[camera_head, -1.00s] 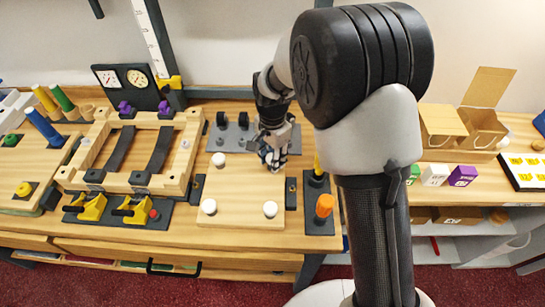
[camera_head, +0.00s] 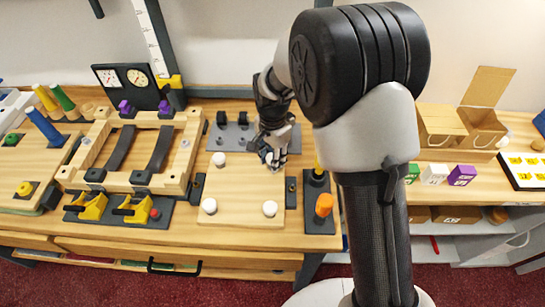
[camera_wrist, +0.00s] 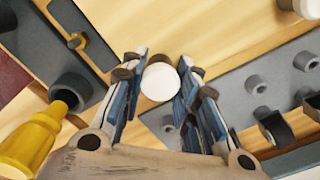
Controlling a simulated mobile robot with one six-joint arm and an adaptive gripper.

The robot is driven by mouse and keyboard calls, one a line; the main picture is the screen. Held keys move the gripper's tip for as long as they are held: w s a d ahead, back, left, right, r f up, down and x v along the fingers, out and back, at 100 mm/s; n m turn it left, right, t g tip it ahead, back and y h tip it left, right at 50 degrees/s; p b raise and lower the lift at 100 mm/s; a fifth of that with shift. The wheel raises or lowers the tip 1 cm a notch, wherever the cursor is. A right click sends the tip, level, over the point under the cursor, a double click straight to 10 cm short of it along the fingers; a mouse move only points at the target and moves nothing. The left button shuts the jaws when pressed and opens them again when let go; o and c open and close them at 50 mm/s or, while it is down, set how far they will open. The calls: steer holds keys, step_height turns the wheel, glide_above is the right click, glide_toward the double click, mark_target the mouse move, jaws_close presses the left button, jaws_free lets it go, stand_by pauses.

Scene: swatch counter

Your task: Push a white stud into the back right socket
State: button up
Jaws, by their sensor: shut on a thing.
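My gripper (camera_head: 272,162) is low over the back right corner of the light wooden board (camera_head: 240,190). In the wrist view, my gripper (camera_wrist: 159,75) is shut on a white stud (camera_wrist: 160,82), whose round top shows between the fingers. The back right socket is hidden under the stud and fingers, and I cannot tell how deep the stud sits. Other white studs stand at the board's back left (camera_head: 219,159), front left (camera_head: 209,206) and front right (camera_head: 270,208) corners.
A dark plate with an orange knob (camera_head: 323,205) and a yellow handle (camera_wrist: 30,140) lies just right of the board. A grey plate with posts (camera_head: 232,135) lies behind it. A wooden frame with dark straps (camera_head: 150,158) stands to the left.

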steer(key=shift+f, duration=0.3)
steer(key=o, duration=0.8)
steer(key=shift+o, duration=0.7)
steer(key=shift+o, duration=1.1)
steer(key=shift+r, duration=0.1)
steer(key=shift+r+p, duration=2.2)
steer(key=shift+r, duration=0.8)
